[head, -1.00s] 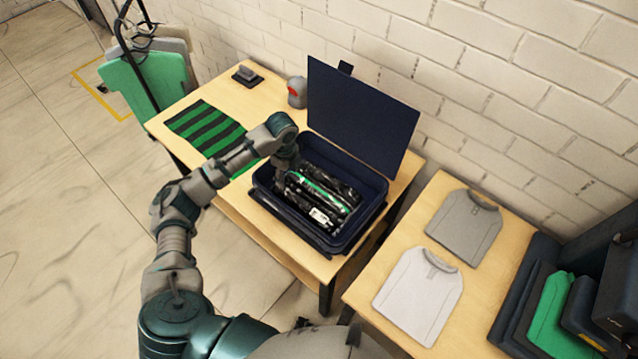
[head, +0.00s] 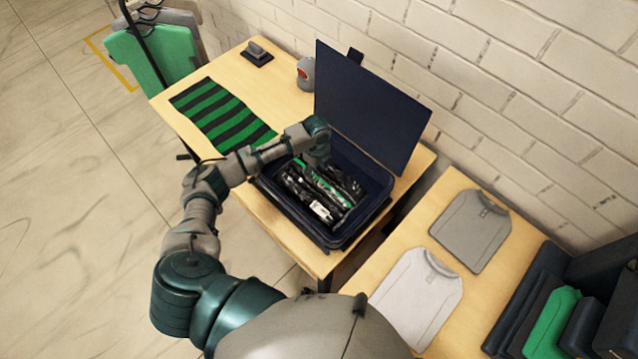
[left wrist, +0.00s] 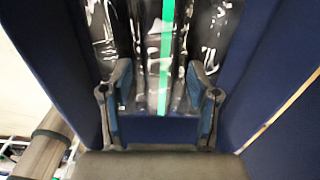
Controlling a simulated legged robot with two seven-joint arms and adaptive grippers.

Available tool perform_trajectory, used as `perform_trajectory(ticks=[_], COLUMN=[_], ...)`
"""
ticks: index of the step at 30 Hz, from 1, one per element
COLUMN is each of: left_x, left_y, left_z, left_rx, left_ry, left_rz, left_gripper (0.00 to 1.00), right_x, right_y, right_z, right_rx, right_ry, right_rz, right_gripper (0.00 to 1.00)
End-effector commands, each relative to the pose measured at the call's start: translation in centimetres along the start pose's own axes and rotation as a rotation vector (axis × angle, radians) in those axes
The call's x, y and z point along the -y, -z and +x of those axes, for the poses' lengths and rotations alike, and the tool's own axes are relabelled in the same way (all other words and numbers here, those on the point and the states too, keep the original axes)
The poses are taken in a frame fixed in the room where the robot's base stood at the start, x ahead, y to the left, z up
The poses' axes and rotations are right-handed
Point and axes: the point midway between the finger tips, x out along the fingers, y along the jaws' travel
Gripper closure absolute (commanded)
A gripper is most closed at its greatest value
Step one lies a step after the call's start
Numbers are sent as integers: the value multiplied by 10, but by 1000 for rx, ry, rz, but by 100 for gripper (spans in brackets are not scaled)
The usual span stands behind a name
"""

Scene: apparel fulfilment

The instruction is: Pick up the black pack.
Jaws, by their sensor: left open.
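An open dark blue bin (head: 372,217) on the wooden table holds several glossy black packs lying side by side. A black pack (head: 297,190) lies along the near left side, and another black pack (head: 346,180) lies nearer the lid. Between them, one pack has a green stripe (head: 322,187). My left gripper (left wrist: 161,85) is at the bin's far left end, pointing down, open and empty. In the left wrist view, the green-striped pack (left wrist: 151,50) lies between its fingers, with black packs (left wrist: 103,30) on both sides. In the head view its fingers are hidden. My right gripper is not in view.
The bin's raised lid (head: 370,110) stands behind it near the brick wall. A green-and-black striped cloth (head: 222,115) and a grey device (head: 306,73) are on the same table. A second table holds a grey shirt (head: 470,230) and a white shirt (head: 418,297).

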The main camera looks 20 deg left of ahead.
Motion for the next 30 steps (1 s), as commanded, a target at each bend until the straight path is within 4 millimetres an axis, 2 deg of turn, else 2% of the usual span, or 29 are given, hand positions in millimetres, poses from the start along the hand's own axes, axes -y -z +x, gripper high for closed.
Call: perform_trajectory(ticks=[6,15,24,30], left_x=[-1,1,1,1], left_y=[1,9,9,10], left_z=[18,60,65,65], left_rx=[-3,-2,-1,-1], left_ry=[-1,0,2,1], left_rz=[1,-1,1,1], left_gripper=[40,40,40,90], right_x=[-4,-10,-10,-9], right_y=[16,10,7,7], right_z=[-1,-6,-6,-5], right_rx=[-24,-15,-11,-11], right_ry=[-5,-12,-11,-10], right_rz=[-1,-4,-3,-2], right_gripper=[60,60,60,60])
